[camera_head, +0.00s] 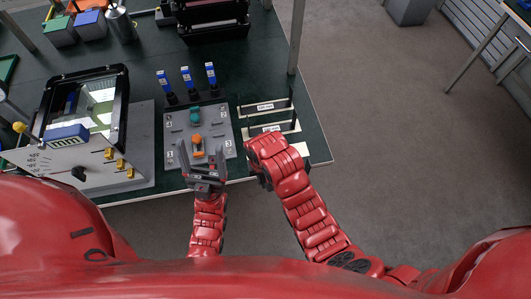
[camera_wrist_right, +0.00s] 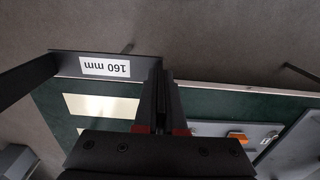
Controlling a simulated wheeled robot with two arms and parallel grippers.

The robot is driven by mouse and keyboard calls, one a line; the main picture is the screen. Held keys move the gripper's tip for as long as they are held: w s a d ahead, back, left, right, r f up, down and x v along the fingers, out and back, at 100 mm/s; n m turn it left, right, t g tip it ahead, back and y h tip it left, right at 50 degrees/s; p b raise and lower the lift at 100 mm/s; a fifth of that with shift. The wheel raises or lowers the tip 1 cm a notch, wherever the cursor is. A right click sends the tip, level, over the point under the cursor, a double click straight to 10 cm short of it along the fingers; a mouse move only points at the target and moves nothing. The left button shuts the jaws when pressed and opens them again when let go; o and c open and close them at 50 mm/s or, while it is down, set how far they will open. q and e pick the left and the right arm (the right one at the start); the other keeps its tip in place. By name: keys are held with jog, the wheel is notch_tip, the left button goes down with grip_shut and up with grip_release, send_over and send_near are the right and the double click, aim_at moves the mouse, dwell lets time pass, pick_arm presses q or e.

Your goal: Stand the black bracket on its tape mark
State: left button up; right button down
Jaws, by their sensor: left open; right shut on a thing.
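The black bracket (camera_wrist_right: 146,68), with a white label reading 160 mm, is in my right gripper (camera_wrist_right: 160,105). In the right wrist view the label is upside down and the bracket's bar runs left from the jaws. In the head view my right gripper (camera_head: 262,160) is at the mat's front right corner, its fingertips hidden by the wrist. Pale tape marks (camera_wrist_right: 102,106) lie on the green mat below the bracket. Whether it touches the mat I cannot tell. My left gripper (camera_head: 205,165) is open and empty, over the front of the grey control panel (camera_head: 178,128).
Several blue-tagged black parts (camera_head: 187,80) stand behind the panel. A dark rack (camera_head: 213,18) and a metal post (camera_head: 295,38) are further back.

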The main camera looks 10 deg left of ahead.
jog(key=w+b, duration=0.2)
jog(key=w, duration=0.1)
jog(key=w+a+f+b, duration=0.1)
jog(key=w+b, duration=0.2)
jog(key=w+a+f+b, duration=0.1)
jog(key=w+b, duration=0.1)
jog(key=w, duration=0.1)
jog(key=shift+w+a+b, duration=0.2)
jog(key=shift+b, duration=0.2)
jog(key=shift+w+a+r+p, duration=0.1)
jog(key=shift+w+r+p, duration=0.15)
jog(key=shift+w, duration=0.25)
jog(key=shift+w+a+r+p, duration=0.1)
jog(key=shift+w+r+p, duration=0.1)
jog(key=shift+w, duration=0.6)
jog(key=shift+w+f, duration=0.1)
jog(key=shift+w, duration=0.1)
jog(key=shift+a+f+p, duration=0.1)
jog(key=shift+f+p, duration=0.1)
jog(key=shift+p, duration=0.15)
notch_tip(320, 180, down, 3)
jog(key=shift+r+p, duration=0.2)
jog(key=shift+p, duration=0.45)
jog(key=shift+w+f, duration=0.1)
jog(key=shift+f, duration=0.15)
